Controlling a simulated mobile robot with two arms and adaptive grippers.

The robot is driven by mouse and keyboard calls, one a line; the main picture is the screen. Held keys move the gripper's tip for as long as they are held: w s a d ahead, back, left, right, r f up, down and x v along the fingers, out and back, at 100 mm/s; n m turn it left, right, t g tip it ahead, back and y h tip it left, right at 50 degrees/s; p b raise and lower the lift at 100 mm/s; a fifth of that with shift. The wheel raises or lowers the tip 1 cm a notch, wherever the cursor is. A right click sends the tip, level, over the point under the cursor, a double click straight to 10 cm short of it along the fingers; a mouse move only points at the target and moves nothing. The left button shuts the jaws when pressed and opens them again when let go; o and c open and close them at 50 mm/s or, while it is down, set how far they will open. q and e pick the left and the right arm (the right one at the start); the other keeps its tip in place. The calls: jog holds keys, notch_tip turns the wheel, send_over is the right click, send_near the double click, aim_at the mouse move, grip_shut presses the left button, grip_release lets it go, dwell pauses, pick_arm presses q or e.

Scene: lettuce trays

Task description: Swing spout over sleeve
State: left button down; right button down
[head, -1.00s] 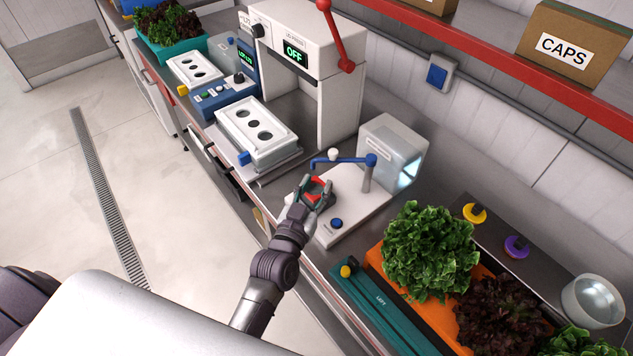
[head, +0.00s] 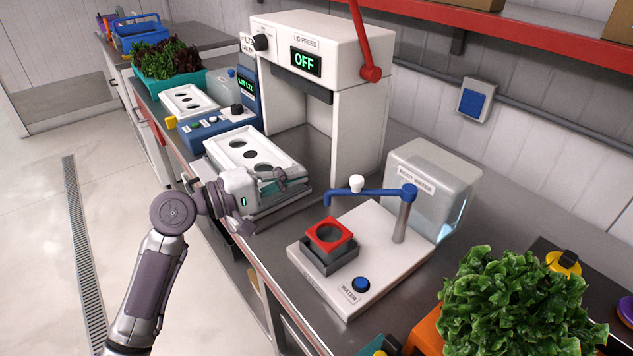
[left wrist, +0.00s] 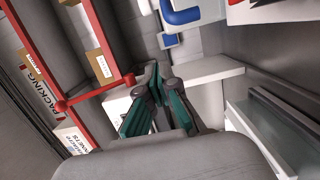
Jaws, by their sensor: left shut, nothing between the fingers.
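The spout (head: 375,191) is a blue arm with a white knob on a grey post at the rinse station. Its free end bends down near the far edge of the sleeve (head: 331,236), a red square ring in a dark grey holder (head: 328,259). I cannot tell whether the tip is directly above the ring's opening. My left gripper (head: 285,179) is shut and empty beside the white tray under the press, left of the spout and apart from it. Its teal fingers (left wrist: 153,100) are close together in the left wrist view. My right gripper is not in view.
The white lid press (head: 310,50), with a red lever, stands behind the white tray (head: 250,156). A grey reservoir box (head: 432,190) stands behind the post. A blue button (head: 361,285) is on the station's white base (head: 385,262). Green lettuce (head: 515,305) fills the right front.

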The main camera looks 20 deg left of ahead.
aim_at(351, 184)
pick_arm(q)
jog(key=w+d+p, duration=0.3)
jog(key=d, duration=0.5)
jog(key=shift+d, duration=0.2)
jog(key=s+n+t+y+p, duration=0.1)
jog(key=p, duration=0.1)
jog(key=s+d+y+p, duration=0.1)
jog(key=s+p, duration=0.1)
jog(key=shift+r+n+t+p, duration=0.15)
jog(key=shift+n+t+p, duration=0.15)
jog(key=shift+n+t, duration=0.1)
jog(key=shift+s, duration=0.15)
jog(key=shift+f, duration=0.25)
